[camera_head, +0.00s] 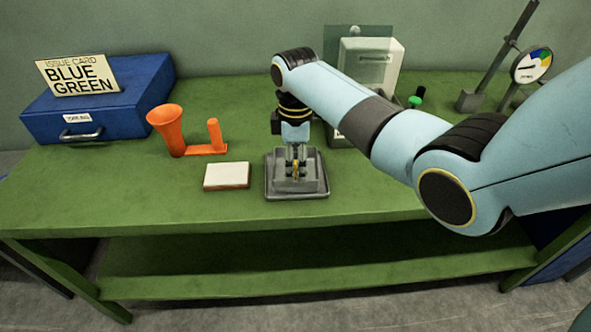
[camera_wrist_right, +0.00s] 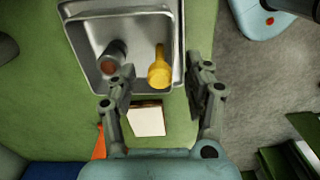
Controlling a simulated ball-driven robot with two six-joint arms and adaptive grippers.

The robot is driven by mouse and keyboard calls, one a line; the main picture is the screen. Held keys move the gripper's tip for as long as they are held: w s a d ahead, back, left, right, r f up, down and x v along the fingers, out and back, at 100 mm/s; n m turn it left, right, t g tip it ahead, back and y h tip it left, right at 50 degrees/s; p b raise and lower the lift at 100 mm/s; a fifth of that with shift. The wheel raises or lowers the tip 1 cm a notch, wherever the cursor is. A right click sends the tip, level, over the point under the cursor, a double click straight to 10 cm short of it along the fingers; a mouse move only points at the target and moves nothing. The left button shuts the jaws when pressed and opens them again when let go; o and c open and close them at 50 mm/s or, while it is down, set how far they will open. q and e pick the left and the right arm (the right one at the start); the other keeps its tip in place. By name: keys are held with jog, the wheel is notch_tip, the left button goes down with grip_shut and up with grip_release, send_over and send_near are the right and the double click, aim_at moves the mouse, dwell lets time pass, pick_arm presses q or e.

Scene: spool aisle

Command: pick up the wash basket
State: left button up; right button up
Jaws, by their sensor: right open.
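In the right wrist view the metal basket (camera_wrist_right: 92,60) has a bright rim and holds a dark grey cylinder (camera_wrist_right: 112,58) and a yellow piece (camera_wrist_right: 159,70). My right gripper (camera_wrist_right: 158,72) is open, pointing down. One finger is over the basket's near edge and the other is just outside its right side. I cannot tell whether either finger touches it. My left gripper is not in view.
A white block (camera_head: 227,176) lies left of the tray. An orange funnel stand (camera_head: 170,130) and a blue box (camera_head: 100,105) with a card are farther left. A white device (camera_head: 370,65), a green-capped item (camera_head: 416,98) and a dial gauge (camera_head: 531,66) stand behind my right arm.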

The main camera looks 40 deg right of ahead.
jog(key=shift+f, duration=0.7)
grip_shut()
